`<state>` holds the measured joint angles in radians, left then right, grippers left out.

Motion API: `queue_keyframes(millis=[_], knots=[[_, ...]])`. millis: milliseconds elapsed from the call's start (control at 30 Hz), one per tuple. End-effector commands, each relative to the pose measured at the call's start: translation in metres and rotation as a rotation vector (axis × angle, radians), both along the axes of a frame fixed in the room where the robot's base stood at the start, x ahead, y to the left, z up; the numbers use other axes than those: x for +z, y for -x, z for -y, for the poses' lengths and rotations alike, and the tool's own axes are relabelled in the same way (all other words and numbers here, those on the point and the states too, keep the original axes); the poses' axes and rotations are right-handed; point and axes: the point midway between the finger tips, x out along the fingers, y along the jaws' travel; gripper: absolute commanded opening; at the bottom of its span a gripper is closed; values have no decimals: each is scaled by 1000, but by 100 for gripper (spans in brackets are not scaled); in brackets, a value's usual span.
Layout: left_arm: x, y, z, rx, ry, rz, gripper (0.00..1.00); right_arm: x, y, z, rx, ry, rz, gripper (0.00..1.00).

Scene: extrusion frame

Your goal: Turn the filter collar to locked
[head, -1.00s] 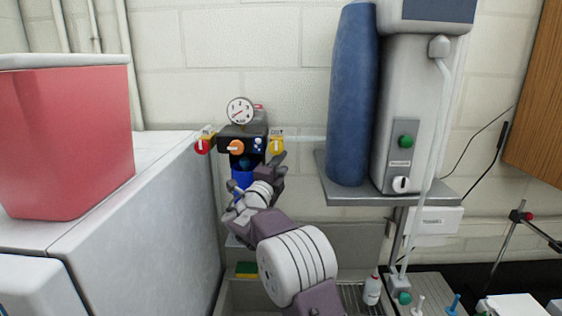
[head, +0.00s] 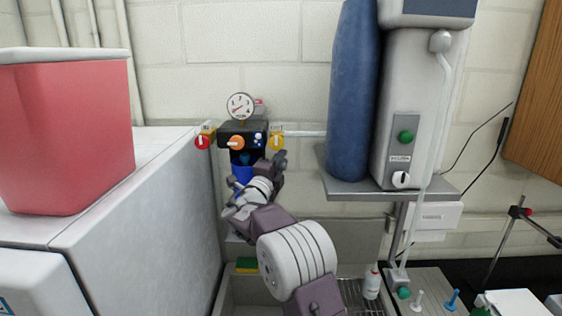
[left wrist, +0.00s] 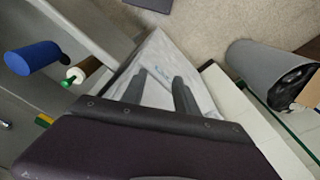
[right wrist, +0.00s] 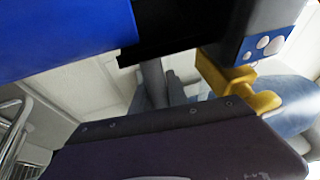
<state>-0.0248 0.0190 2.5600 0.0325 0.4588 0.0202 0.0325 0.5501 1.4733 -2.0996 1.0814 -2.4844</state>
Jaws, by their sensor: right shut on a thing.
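The filter unit has a black head (head: 243,128) on the wall, with a dial gauge (head: 240,106) above it and a blue bowl (head: 242,174) hanging below. The filter collar (head: 241,158) shows as a dark blue band under the head, partly hidden by my gripper. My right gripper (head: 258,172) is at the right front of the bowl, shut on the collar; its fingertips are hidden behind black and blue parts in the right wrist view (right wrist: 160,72). I cannot read the collar's lock position. My left gripper (left wrist: 162,84) is open and empty, away from the filter.
A red valve (head: 202,142) and a yellow valve (head: 277,142) flank the head; the yellow one is close to my right gripper. A large red bin (head: 65,135) stands on the white cabinet at left. A blue cylinder (head: 350,95) stands on a shelf at right.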

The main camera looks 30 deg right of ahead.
Motion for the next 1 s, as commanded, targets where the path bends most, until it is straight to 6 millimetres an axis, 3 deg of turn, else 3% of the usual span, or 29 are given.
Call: queue_keyframes(millis=[767,1000], knots=[[0,0,0,0,0,0,36,1,0,0,0,1,1,0],[11,0,0,0,0,0,36,3,2,-3,-33,1,-1,0]])
